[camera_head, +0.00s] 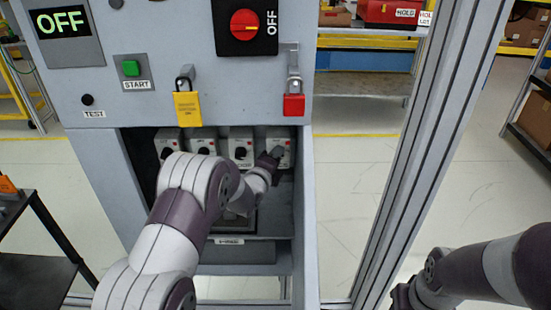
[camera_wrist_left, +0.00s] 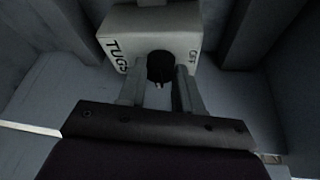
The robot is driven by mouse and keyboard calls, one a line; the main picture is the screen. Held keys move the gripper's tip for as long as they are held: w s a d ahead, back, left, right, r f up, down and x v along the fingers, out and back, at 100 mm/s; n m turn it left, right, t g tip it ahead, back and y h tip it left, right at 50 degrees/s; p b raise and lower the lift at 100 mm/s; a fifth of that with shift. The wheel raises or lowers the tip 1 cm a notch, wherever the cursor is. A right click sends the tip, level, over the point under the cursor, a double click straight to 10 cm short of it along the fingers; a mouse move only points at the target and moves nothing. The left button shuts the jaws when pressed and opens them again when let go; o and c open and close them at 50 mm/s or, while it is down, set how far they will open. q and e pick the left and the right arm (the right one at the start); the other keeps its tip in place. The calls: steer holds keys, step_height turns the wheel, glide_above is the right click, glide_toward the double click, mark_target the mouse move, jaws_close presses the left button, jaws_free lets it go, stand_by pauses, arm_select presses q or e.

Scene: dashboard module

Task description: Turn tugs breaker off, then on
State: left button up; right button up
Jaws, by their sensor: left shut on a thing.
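The tugs breaker is a white box marked TUGS (camera_wrist_left: 120,50) in the left wrist view, with a round black knob (camera_wrist_left: 160,66) on its front. In the head view the breaker (camera_head: 285,143) is the rightmost of a row in the cabinet's recess. My left gripper (camera_head: 275,155) reaches in at this breaker and covers part of its front. In the left wrist view the fingers of my left gripper (camera_wrist_left: 161,88) are closed in on the knob from both sides. The knob's exact angle is hard to read. My right arm shows at the lower right, its fingers out of view.
Other breakers (camera_head: 203,144) stand left of the tugs one. A yellow padlock tag (camera_head: 187,108) and a red padlock (camera_head: 294,105) hang above the recess. A red rotary switch (camera_head: 245,24) and a green START button (camera_head: 131,68) are higher. A metal post (camera_head: 420,140) stands right.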

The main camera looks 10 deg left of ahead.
arm_select(q)
steer(key=o, duration=1)
steer(key=p+v, duration=0.1)
steer(key=v, duration=1.1)
steer(key=shift+s+a, duration=0.15)
steer(key=shift+s, duration=0.15)
